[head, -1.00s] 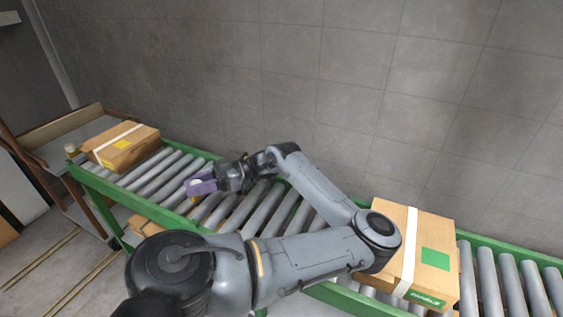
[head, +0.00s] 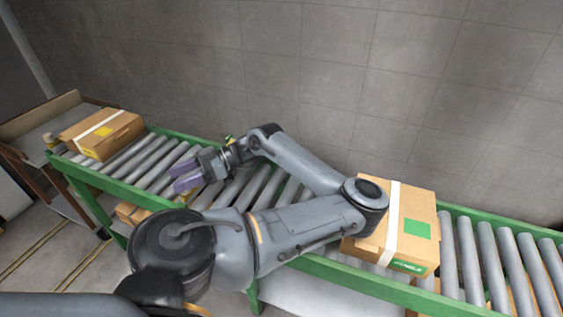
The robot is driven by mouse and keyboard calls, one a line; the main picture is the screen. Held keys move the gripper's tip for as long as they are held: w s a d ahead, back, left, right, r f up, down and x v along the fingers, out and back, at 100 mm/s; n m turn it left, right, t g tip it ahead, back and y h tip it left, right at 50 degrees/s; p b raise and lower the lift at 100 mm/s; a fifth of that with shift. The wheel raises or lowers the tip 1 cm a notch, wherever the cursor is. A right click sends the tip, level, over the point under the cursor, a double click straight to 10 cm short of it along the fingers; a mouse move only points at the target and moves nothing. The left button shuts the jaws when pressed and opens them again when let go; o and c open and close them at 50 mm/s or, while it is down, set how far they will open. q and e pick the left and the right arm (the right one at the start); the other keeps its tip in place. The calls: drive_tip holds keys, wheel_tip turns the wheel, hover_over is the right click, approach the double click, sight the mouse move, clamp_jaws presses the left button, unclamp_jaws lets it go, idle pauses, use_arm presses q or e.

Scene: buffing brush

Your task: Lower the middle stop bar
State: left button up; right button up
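My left gripper (head: 184,176) hangs over the rollers in the left half of the head view. Its two purple fingers point left and stand apart with a gap, and I see nothing held between them. A small yellow piece (head: 189,197) shows just below the gripper near the conveyor's front rail, and another yellow-green bit (head: 229,140) shows behind the wrist at the far rail. They may belong to the middle stop bar, but the gripper and arm hide most of that spot. I cannot tell whether the bar is raised. My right gripper is out of view.
The green-railed roller conveyor (head: 117,190) runs from upper left to lower right along a grey tiled wall. A taped box (head: 118,138) sits on its left end. Another box with a green label (head: 418,232) sits right of my elbow. The rollers farther right (head: 500,262) are bare.

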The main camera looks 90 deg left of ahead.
use_arm(q)
drive_tip(key=f+p+v, duration=0.1)
drive_tip(key=p+v, duration=0.2)
drive_tip(key=v, duration=0.7)
drive_tip(key=shift+w+a+r, duration=0.2)
drive_tip(key=shift+w+r, duration=0.15)
drive_tip(key=shift+r, duration=0.1)
